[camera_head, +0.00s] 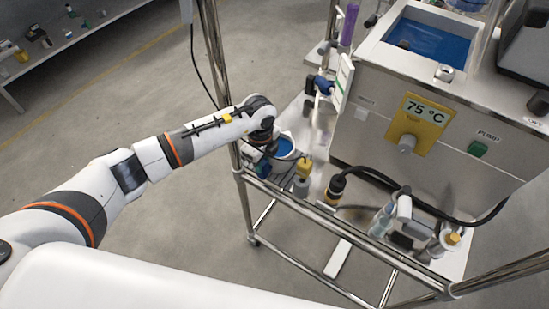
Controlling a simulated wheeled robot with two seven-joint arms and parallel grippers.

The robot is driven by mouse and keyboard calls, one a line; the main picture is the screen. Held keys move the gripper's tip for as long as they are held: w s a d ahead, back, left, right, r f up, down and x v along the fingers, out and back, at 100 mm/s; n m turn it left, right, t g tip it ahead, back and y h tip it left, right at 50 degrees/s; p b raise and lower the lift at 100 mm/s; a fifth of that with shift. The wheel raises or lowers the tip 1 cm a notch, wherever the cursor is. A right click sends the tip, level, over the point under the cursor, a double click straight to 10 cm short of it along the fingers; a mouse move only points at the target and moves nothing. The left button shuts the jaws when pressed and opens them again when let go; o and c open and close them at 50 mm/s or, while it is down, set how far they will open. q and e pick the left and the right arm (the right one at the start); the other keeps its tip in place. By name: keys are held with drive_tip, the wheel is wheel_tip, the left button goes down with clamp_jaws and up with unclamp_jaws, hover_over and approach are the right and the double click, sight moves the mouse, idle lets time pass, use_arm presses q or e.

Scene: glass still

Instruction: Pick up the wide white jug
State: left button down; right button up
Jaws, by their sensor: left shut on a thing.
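The wide white jug (292,137) stands at the left end of the metal cart's lower shelf, with blue showing inside its open top. My left arm comes in from the left, and its wrist bends down just left of the jug. My left gripper (264,165) is at the jug's near left side, shut on it. The fingers are small and dark here, and the wrist and a cart rail partly hide the grip. I cannot tell whether the jug is clear of the shelf. My right gripper is not in view.
A chrome cart post (215,50) and front rail (310,212) stand close to my left arm. A yellow-capped bottle (303,178), a black hose (430,210) and spray bottle (383,219) are right of the jug. The steel bath (370,130) rises behind. Open floor lies left.

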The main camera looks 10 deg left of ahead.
use_arm(q)
drive_tip(key=shift+w+r, duration=0.1)
drive_tip(key=shift+r, duration=0.1)
drive_tip(key=shift+r+p, duration=1.65)
drive_tip(key=shift+r, duration=0.25)
